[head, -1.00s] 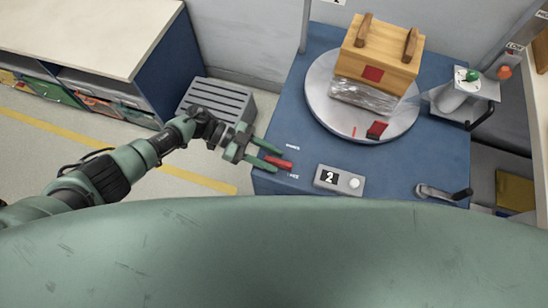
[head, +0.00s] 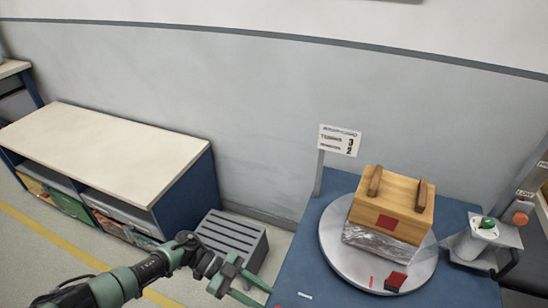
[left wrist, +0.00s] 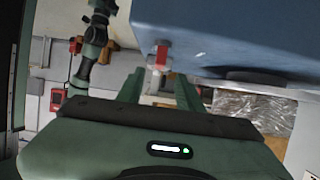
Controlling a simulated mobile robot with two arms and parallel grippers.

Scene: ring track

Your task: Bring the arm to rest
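My left arm (head: 150,272) reaches in from the bottom left of the head view. My left gripper (head: 258,296) is at the bottom edge, beside the left side of the blue table (head: 310,235); its two green fingers are apart, and their tips are partly cut off. In the left wrist view the gripper (left wrist: 160,82) is open, with its fingers spread and nothing held. A red-handled part (left wrist: 161,57) at the blue table's edge shows beyond the gap. My right gripper is not in view.
On the table, a round grey turntable (head: 335,250) carries a wooden box (head: 388,195) above a foil-wrapped block (head: 380,243). A grey slatted box (head: 232,240) and pale-topped shelf (head: 105,150) stand left.

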